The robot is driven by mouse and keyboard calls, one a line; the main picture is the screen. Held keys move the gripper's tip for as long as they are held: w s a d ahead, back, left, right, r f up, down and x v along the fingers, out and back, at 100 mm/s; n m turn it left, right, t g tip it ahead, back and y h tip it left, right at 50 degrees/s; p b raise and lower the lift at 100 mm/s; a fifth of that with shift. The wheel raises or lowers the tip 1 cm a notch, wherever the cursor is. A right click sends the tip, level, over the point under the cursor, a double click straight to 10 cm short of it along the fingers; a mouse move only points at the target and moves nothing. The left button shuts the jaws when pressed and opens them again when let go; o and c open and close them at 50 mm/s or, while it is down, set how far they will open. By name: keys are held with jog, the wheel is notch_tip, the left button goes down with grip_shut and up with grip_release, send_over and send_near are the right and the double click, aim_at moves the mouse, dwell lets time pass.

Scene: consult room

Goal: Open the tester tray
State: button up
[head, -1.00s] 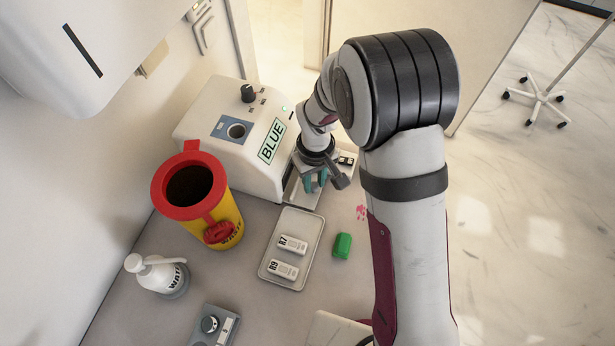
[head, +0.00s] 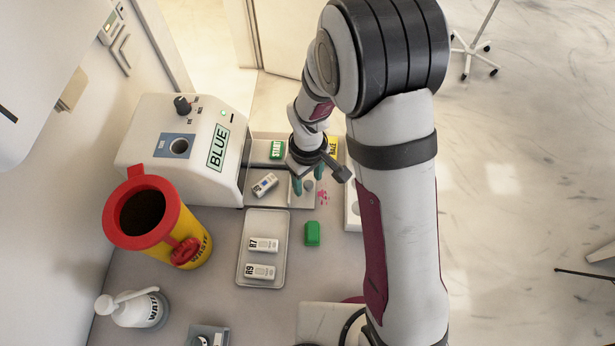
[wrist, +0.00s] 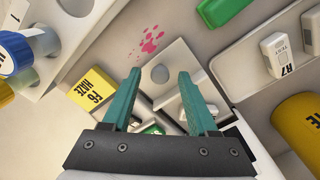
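The tester (head: 185,140) is a white box labelled BLUE, at upper left in the head view. Its pale tray (head: 284,198) projects from its right side, with a white cassette (head: 264,184) lying on it near the housing. The wrist view shows the tray's outer end (wrist: 182,57) with a round grey knob (wrist: 160,73). My gripper (head: 308,191) is over this outer end. In the wrist view its teal fingers (wrist: 160,75) are apart, the knob showing between their tips with space on both sides. I cannot tell how far above the knob they are.
A green START button (head: 277,149) and a yellow HAZE block (wrist: 92,92) are close by. A shallow tray (head: 250,222) with two cassettes, a green block (head: 312,233), a waste bin (head: 195,240) and a white bottle (head: 130,313) stand nearer. A pink splash (head: 322,197) marks the counter.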

notch_tip(320, 180, up, 16)
dwell(0.4)
jog(key=shift+f, duration=0.1)
jog(key=s+d+r+m+y, duration=0.1)
jog(key=s+d+m, duration=0.3)
jog(key=s+m, duration=0.3)
jog(key=s+d+r+m, duration=0.2)
jog(key=s+d+m, duration=0.2)
jog(key=s+m, duration=0.3)
jog(key=s, duration=0.5)
jog(key=shift+d+r+m+y, duration=0.2)
jog(key=shift+d+m+y, duration=0.1)
jog(key=shift+d+y, duration=0.1)
